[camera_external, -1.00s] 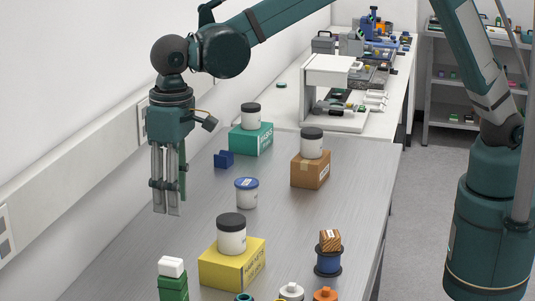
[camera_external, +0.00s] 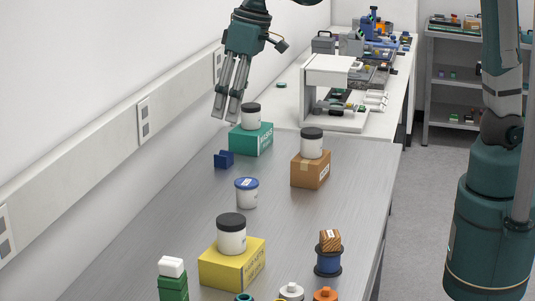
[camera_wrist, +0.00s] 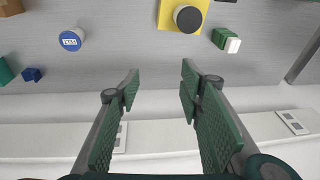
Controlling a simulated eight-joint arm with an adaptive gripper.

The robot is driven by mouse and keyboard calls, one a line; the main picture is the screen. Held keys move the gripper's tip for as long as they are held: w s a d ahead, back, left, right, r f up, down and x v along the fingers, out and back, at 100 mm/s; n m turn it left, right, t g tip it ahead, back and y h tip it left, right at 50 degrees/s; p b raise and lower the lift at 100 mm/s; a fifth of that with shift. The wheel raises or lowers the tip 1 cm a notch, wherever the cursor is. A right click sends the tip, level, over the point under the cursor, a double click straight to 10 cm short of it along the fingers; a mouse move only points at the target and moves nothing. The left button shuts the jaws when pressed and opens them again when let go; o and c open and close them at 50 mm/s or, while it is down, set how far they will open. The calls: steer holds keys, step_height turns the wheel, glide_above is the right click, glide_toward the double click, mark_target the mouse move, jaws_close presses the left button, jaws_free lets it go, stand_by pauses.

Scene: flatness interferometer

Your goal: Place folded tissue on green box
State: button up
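A teal-green box (camera_external: 251,139) stands against the back left of the bench with a black-lidded white jar (camera_external: 250,116) on top; its edge shows in the wrist view (camera_wrist: 5,71). A darker green box or stack (camera_external: 173,287) stands at the front left with a small white block (camera_external: 171,266) on it; both show in the wrist view, the green part (camera_wrist: 220,38) and the white piece (camera_wrist: 232,45). I cannot tell if the white piece is the folded tissue. My gripper (camera_external: 226,115) is open and empty, high beside the teal-green box's jar. The wrist view shows its fingers (camera_wrist: 160,86) apart.
A yellow box (camera_external: 232,266) with a jar, a blue-lidded cup (camera_external: 247,193), a blue block (camera_external: 223,159), a brown box (camera_external: 310,172) with a jar and a blue spool (camera_external: 328,259) stand on the bench. The wall rail (camera_external: 110,145) runs along the left. The left bench strip is clear.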

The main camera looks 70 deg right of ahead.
steer(key=s+d+r+t, duration=0.1)
steer(key=s+d, duration=0.5)
steer(key=d, duration=0.4)
steer(key=s+d+r+t, duration=0.1)
steer(key=s+d, duration=0.6)
steer(key=d, duration=0.2)
steer(key=s+d+f+t+h, duration=0.1)
steer(key=s+d+f, duration=0.4)
steer(key=s+d, duration=0.7)
steer(key=shift+s+f+t, duration=0.4)
steer(key=shift+s+t, duration=0.45)
steer(key=shift+t, duration=0.05)
